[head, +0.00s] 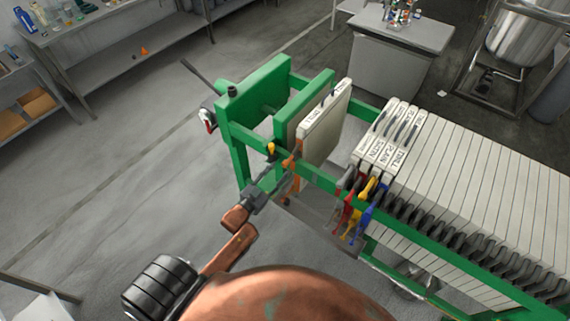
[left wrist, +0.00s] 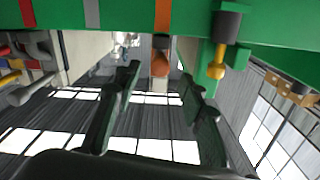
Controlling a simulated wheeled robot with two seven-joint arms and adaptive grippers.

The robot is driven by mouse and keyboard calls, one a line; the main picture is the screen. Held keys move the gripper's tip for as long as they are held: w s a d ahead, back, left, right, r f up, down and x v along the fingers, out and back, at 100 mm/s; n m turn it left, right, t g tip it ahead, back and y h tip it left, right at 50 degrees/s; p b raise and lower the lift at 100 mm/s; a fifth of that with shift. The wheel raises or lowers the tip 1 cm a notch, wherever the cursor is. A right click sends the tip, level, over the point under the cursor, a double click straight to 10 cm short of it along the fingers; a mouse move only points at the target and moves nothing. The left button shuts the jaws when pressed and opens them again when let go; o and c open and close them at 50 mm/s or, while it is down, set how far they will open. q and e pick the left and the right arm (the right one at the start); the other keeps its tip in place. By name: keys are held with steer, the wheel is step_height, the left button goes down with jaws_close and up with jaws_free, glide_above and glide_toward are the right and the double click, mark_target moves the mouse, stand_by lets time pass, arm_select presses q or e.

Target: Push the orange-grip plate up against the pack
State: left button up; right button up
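The orange-grip plate (head: 325,122) is a white plate standing upright in the green press frame, apart from the pack (head: 480,170) with a gap between them. Its orange grip (head: 292,158) sticks out over the near rail and also shows in the left wrist view (left wrist: 161,62). My left gripper (head: 284,180) is just below the near rail by the orange grip. In the left wrist view its two dark fingers are spread, with the orange grip between or just beyond their tips; contact cannot be told. My right gripper is not in view.
The green end plates (head: 255,95) stand left of the orange-grip plate. The green near rail (head: 325,180) runs just above my left gripper. Red, yellow and blue grips (head: 362,205) hang at the pack's near end. A yellow-tipped fitting (left wrist: 217,62) is close to the fingers.

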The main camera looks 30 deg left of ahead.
mark_target(283, 166)
arm_select(q)
steer(key=shift+w+d, duration=0.2)
steer(key=shift+w, duration=2.5)
steer(key=shift+c, duration=0.4)
jaws_close()
